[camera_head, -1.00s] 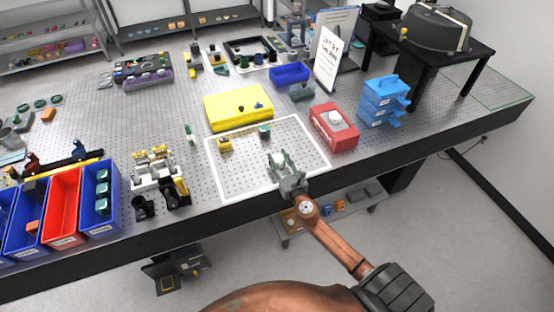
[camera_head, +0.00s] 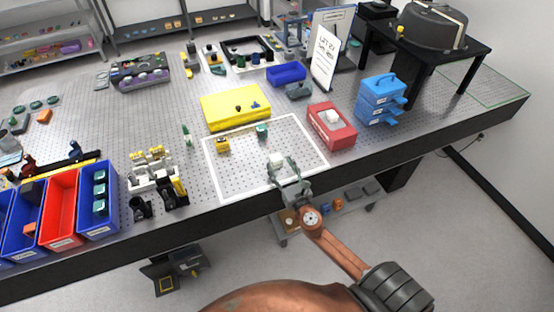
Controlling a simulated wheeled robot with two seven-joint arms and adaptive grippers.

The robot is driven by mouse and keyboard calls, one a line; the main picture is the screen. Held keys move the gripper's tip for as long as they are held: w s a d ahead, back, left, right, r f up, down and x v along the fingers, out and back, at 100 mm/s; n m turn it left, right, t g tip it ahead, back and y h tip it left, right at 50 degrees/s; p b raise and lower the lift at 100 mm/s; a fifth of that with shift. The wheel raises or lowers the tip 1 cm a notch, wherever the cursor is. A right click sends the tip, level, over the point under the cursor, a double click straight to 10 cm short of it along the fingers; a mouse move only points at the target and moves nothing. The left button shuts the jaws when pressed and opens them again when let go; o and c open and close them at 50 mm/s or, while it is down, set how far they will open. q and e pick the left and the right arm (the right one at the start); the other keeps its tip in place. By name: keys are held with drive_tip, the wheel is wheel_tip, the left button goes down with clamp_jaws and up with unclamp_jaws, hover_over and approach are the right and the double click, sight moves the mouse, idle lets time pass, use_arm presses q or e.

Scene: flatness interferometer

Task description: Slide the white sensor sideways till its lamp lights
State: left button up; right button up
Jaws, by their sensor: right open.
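A small white block, which looks like the white sensor (camera_head: 277,159), stands inside the white-outlined area of the perforated table. My right gripper (camera_head: 282,166) is open just in front of it, its fingertips close to its near side. I cannot tell whether they touch it. A lit lamp cannot be made out. A yellow block (camera_head: 222,145) and a green piece (camera_head: 262,131) stand farther back in the same area. My left gripper is not in view.
A red box (camera_head: 342,135) with a white top piece stands right of the outlined area, and a yellow case (camera_head: 232,103) behind it. Blue stacked drawers (camera_head: 381,99) stand farther right. Small mounts (camera_head: 153,170) and bins (camera_head: 64,205) are at left. The outlined area's left front is clear.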

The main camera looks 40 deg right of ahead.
drive_tip(key=v, duration=0.7)
drive_tip(key=shift+s, duration=0.15)
